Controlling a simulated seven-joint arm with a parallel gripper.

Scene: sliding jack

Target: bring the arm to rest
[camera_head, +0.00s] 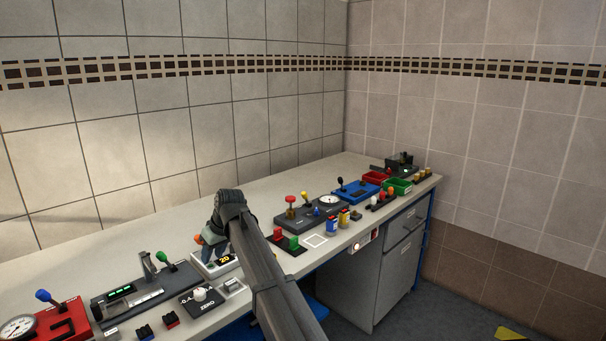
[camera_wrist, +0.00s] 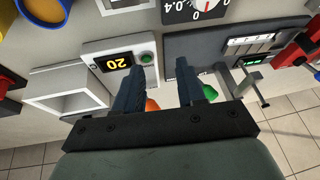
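My gripper (camera_head: 213,240) hangs over the bench beside the white unit with a yellow "20" display (camera_head: 224,260). In the wrist view my gripper (camera_wrist: 159,66) has its two dark fingers apart, with nothing seen held between them. The white unit (camera_wrist: 98,50) lies beyond the fingers there, with a small green button at its end. An orange knob (camera_wrist: 152,104) shows beside the left finger and a green knob (camera_wrist: 210,92) beside the right one. Whether the fingers touch anything below is unclear.
The grey panel with a green display and green-knobbed lever (camera_head: 130,292) stands left of my gripper. A black ZERO dial box (camera_head: 200,297) is in front. The back strip of bench is clear.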

